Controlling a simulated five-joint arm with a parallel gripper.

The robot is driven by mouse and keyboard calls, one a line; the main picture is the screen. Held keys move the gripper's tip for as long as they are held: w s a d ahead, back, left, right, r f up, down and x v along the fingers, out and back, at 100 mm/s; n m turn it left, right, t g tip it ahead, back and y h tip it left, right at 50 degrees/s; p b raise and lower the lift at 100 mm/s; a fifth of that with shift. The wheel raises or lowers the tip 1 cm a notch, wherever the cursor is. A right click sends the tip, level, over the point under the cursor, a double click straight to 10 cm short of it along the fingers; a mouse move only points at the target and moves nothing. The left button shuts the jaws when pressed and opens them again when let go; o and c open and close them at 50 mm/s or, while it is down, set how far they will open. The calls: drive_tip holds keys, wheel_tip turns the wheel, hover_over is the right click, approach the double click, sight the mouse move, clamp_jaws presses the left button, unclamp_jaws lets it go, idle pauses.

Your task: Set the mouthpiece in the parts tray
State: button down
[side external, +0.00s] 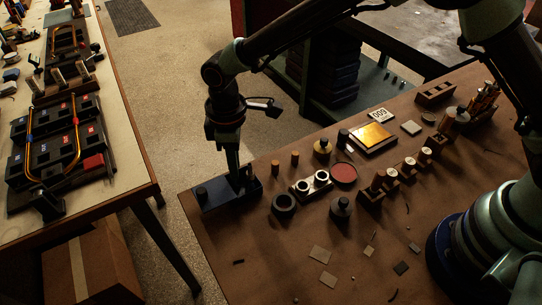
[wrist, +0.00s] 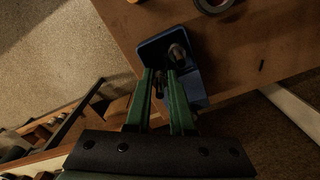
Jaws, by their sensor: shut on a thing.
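The parts tray (side external: 222,203) is a small dark blue box at the left edge of the brown bench. In the wrist view the blue tray (wrist: 196,92) lies just beyond and under my fingertips. My gripper (side external: 240,184) points down at the right part of the tray. In the wrist view my gripper (wrist: 160,76) has its green fingers shut on a small dark, brassy piece, the mouthpiece (wrist: 158,84). The fingers hide much of it, and I cannot tell whether it touches the tray floor. A dark rounded knob (side external: 201,191) stands at the tray's left end.
Right of the tray are a dark ring (side external: 284,203), a block with two white-rimmed rings (side external: 311,185) and a red round tin (side external: 344,173). Wooden pegs (side external: 275,167) stand behind. The bench edge is close to the tray; floor lies beyond it.

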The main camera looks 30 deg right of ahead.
drive_tip(key=shift+f, duration=0.1)
drive_tip(key=c, duration=0.8)
unclamp_jaws()
wheel_tip(320, 180, up, 12)
drive_tip(key=d+r+m+t, duration=0.1)
drive_tip(key=d+r+m, duration=0.2)
drive_tip(key=d+r, duration=0.4)
drive_tip(key=shift+s+d+r+m+t, duration=0.25)
drive_tip(key=shift+s+d+m+t, duration=0.5)
drive_tip(key=shift+s+d+m, duration=1.95)
drive_tip(key=shift+s+d+r+m+t, duration=0.3)
drive_tip(key=shift+s+d+t, duration=0.7)
drive_tip(key=shift+d, duration=3.75)
drive_tip(key=shift+s+d+r+m+t, duration=0.25)
drive_tip(key=shift+s+d+m+t, duration=0.3)
drive_tip(key=shift+s+d+m, duration=2.2)
